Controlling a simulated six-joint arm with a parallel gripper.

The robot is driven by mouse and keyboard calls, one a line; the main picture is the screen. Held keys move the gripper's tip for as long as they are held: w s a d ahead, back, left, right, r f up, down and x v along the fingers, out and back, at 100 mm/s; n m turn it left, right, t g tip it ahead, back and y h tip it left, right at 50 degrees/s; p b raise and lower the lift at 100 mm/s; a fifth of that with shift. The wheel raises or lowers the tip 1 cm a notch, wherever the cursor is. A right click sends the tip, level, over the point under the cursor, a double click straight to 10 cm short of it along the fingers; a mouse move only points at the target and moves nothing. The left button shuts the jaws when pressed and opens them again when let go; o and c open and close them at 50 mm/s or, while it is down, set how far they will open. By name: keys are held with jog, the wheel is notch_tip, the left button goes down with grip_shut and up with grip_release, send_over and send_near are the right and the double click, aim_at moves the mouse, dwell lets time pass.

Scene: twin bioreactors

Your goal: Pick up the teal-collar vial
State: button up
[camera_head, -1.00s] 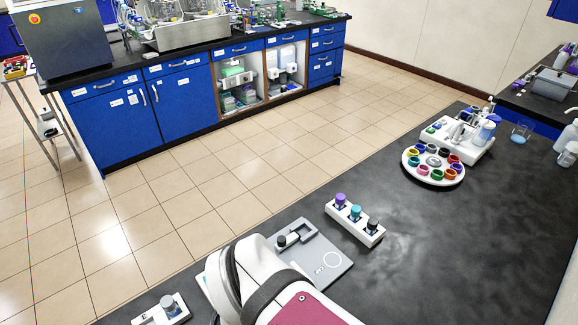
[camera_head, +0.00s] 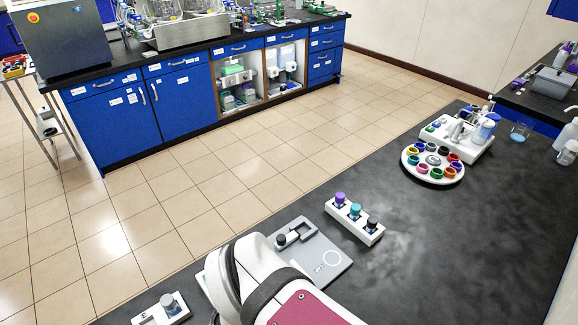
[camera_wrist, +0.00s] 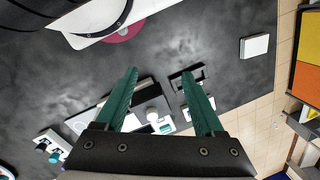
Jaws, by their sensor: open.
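The teal-collar vial (camera_head: 355,210) stands upright in the middle place of a white rack (camera_head: 370,236). A purple-capped vial (camera_head: 340,198) is on one side of it and a dark-capped vial (camera_head: 373,222) on the other. In the wrist view, part of the rack (camera_wrist: 40,138) and a teal cap (camera_wrist: 43,146) show at the lower left, off to the side of my fingers. My gripper (camera_wrist: 160,73) has its two green fingers spread wide with nothing held between them. The head view does not show the fingers.
A grey plate (camera_head: 332,258) with a dark-capped piece in a frame lies beside the rack, close to my arm. A small white holder (camera_head: 165,312) is at the bench's near left. A round carousel of coloured rings (camera_head: 433,177) stands farther right. Dark bench top right of the rack is clear.

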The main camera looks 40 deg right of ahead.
jog(key=w+f+m+t+y, duration=0.1)
jog(key=w+t, duration=0.3)
jog(key=w, duration=1)
jog(key=w+d+f+m+t+h, duration=0.2)
jog(key=w+d+m, duration=0.1)
jog(key=w+d, duration=0.3)
jog(key=w+d+f+m+t+h, duration=0.2)
jog(key=w+d, duration=0.3)
jog(key=w, duration=0.4)
jog(key=m+g+h, duration=0.6)
jog(key=g+h, duration=0.2)
jog(key=h, duration=0.4)
send_near(353, 209)
jog(key=x, duration=1.2)
grip_shut()
